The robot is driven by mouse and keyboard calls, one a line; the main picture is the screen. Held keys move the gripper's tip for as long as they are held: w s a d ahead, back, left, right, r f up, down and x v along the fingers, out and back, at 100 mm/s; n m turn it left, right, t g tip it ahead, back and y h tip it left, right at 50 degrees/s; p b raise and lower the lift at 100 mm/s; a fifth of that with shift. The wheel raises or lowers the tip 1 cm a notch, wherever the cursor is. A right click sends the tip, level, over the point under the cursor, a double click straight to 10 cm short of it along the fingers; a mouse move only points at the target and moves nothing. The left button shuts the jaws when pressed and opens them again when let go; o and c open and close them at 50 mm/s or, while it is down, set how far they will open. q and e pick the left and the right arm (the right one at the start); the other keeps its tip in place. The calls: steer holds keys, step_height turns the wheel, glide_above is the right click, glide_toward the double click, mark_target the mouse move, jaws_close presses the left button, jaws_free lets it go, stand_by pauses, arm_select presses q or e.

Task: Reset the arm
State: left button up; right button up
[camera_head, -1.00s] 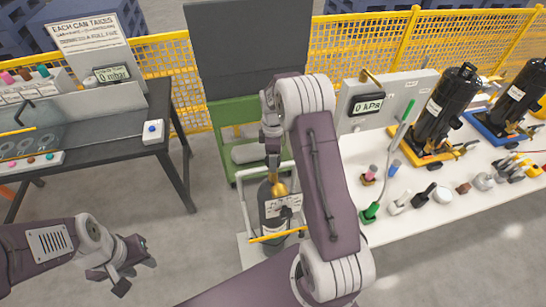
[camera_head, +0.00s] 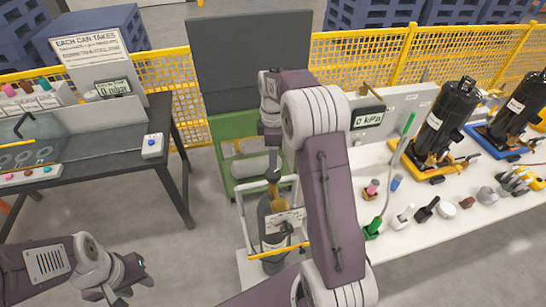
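My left arm comes in at the lower left, and its gripper (camera_head: 132,284) hangs over bare floor, clear of the tables. Its fingers are small and dark, and I cannot tell whether they are apart. My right arm rises through the middle of the view and bends away at the top. Its wrist points down towards a dark bottle (camera_head: 272,222) with a brass top in a white frame. The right gripper (camera_head: 272,165) is seen mostly from behind, just above the brass top; its fingers are not clear.
A dark bench (camera_head: 95,157) with a gauge stands at left. A white table (camera_head: 420,228) at right holds black compressors (camera_head: 442,122), a gauge box and several small tools. A green cabinet (camera_head: 228,140) and yellow mesh fence (camera_head: 330,52) stand behind. Floor at lower left is free.

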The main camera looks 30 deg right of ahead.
steer(key=shift+a+f, duration=0.1)
steer(key=shift+a, duration=0.05)
steer(key=s+a+b, duration=0.4)
steer(key=s+a, duration=0.3)
steer(key=a, duration=0.1)
steer(key=s+a+f+m+t, duration=0.1)
steer(key=s+a+f+m, duration=0.1)
steer(key=s+f+m, duration=0.7)
steer(key=s+m+b, duration=0.1)
steer(key=s+m, duration=0.2)
steer(key=shift+a+f+m, duration=0.25)
steer(key=shift+f+m, duration=0.1)
steer(key=shift+m, duration=0.05)
